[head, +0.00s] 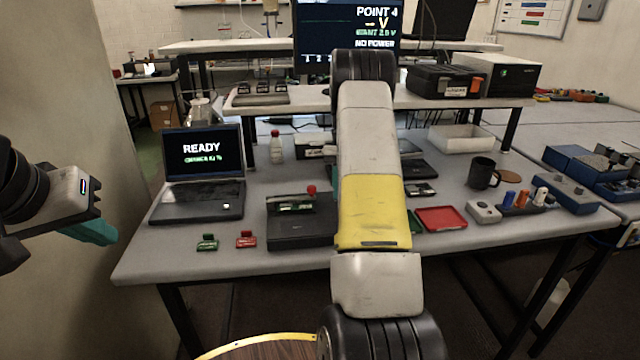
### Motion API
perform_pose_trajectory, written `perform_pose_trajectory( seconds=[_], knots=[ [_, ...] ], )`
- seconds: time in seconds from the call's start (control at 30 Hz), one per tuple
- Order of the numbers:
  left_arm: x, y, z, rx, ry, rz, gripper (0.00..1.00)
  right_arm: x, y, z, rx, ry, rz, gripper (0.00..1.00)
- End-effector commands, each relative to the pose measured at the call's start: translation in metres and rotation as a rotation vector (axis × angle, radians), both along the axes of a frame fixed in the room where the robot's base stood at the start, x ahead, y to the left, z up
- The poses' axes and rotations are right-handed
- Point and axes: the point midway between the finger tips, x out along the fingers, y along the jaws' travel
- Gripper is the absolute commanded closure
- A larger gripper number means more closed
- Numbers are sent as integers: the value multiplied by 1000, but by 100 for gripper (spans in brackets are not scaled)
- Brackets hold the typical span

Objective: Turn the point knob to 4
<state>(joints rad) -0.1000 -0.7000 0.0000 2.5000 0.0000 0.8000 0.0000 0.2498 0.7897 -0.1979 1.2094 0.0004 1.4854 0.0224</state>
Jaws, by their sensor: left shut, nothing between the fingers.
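The monitor (350,22) at the back reads "POINT 4", "-- V", a green line that looks like "WANT 2.5 V" and "NO POWER". Part of its lower row is covered by my right arm. I cannot pick out the point knob; it may be behind that arm, which runs up the middle of the picture. My right gripper is hidden beyond the arm. My left gripper (98,232), with teal fingers, is shut and empty at the far left, in front of and apart from the table's left edge.
The table (185,262) holds a laptop (203,170) reading "READY", green (207,243) and red (246,240) clips, a dark box (300,232), a red tray (441,218) and a black mug (482,173). A raised shelf (300,100) stands behind, with a black case (445,82).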

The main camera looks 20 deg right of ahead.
Motion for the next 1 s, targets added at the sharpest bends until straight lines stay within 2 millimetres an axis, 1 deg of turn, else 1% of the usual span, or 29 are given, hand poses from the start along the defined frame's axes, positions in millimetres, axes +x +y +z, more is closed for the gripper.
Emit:
perform_pose_trajectory(
  seconds=[0.1, 0.33, 0.9, 0.93, 1.0],
  knots=[
    [0, 0, 0, 0, 0, 0, 100, 1, -1, 1, 0, -4, -66, 100],
    [0, 0, 0, 0, 0, 0, 100, 1, -1, 0, 0, -4, -145, 100],
    [0, 0, 0, 0, 0, 0, 100, 1, -1, 0, -1, -5, -172, 100],
    [0, 0, 0, 0, 0, 0, 100, 1, -1, 0, -1, -5, -172, 69],
    [0, 0, 0, 0, 0, 0, 100, 0, -1, 0, 0, -4, -172, 55]
  ],
)
